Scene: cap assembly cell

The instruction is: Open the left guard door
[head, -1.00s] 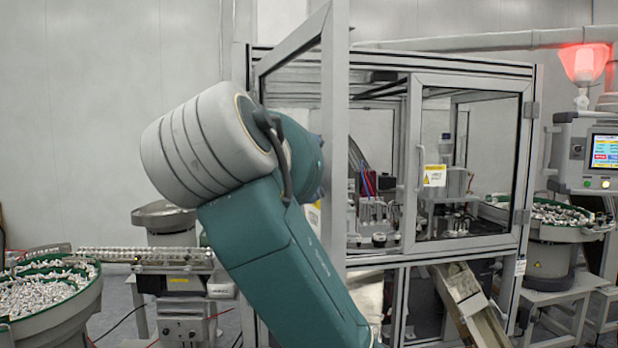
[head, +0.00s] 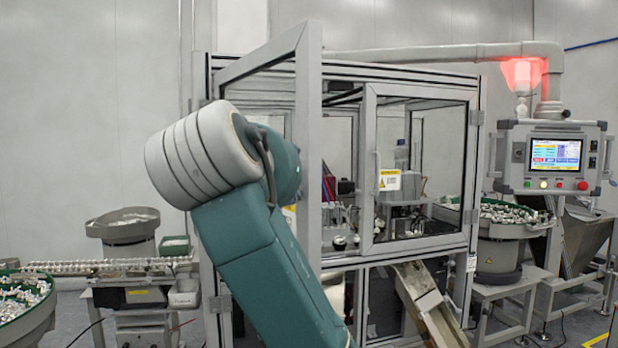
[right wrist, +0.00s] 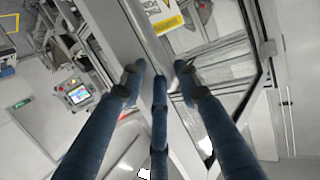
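The left guard door (head: 308,150) stands swung outward from the cell in the head view, its free edge toward me. Its hinge side is at the cell's left post. One of my teal arms covers its lower part and a piece of its pane. In the right wrist view, my right gripper (right wrist: 160,78) has its fingertips over a light frame bar, below a yellow warning label (right wrist: 167,22). The fingertips are spaced apart; whether they clasp a handle is unclear. My left gripper is not in view.
The right guard door (head: 369,165) is closed. An operator panel (head: 555,153) stands at right under a red lit lamp (head: 522,72). Feeder bowls (head: 123,228) and a conveyor stand at left. A chute (head: 420,290) slopes out below the cell.

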